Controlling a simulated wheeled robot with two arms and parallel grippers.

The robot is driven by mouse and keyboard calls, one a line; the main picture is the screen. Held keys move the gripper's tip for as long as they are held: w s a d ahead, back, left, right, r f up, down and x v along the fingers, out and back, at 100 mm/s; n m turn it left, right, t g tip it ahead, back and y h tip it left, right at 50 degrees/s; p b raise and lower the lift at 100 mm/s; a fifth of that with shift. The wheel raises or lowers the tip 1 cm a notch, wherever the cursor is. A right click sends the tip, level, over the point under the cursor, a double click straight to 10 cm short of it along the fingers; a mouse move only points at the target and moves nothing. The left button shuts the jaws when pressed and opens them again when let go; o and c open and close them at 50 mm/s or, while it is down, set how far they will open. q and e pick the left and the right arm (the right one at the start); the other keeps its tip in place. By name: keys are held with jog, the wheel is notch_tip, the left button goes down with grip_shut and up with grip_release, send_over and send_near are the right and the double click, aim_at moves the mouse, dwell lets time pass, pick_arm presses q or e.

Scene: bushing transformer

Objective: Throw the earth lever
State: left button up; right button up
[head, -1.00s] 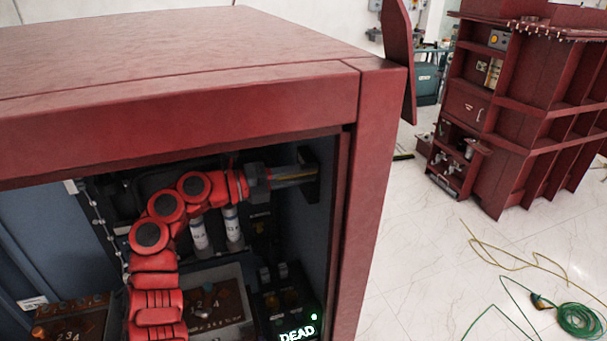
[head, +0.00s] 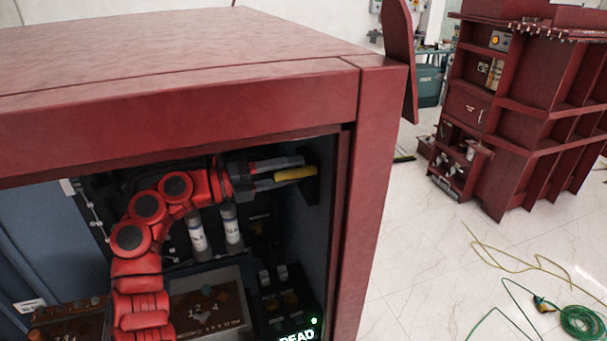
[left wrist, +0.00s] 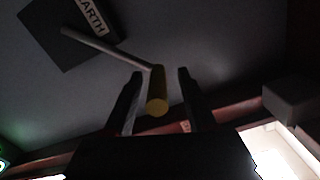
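The earth lever has a thin grey rod with a yellow handle (left wrist: 157,92). The rod runs to a dark plate (left wrist: 75,40) on the cabinet's inner wall, where the letters "ARTH" show. The yellow handle (head: 296,174) also shows in the head view, by the right inner wall. My left gripper (left wrist: 160,74) is open, with the handle between its fingers. Gaps show on both sides of the handle in the wrist view. In the head view my left gripper (head: 284,172) reaches right inside the cabinet. My right gripper is not in view.
The red cabinet's top (head: 180,50) and right post (head: 370,200) frame the opening closely around my arm. White cylinders (head: 197,232), terminal boxes and a lit "DEAD" display (head: 298,335) sit below. Another red cabinet (head: 530,110) and a green cable (head: 580,320) are outside.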

pick_arm(q)
jog(key=b+v, duration=0.5)
jog(key=v, duration=0.9)
jog(key=shift+s+a, duration=0.25)
jog(key=shift+s, duration=0.25)
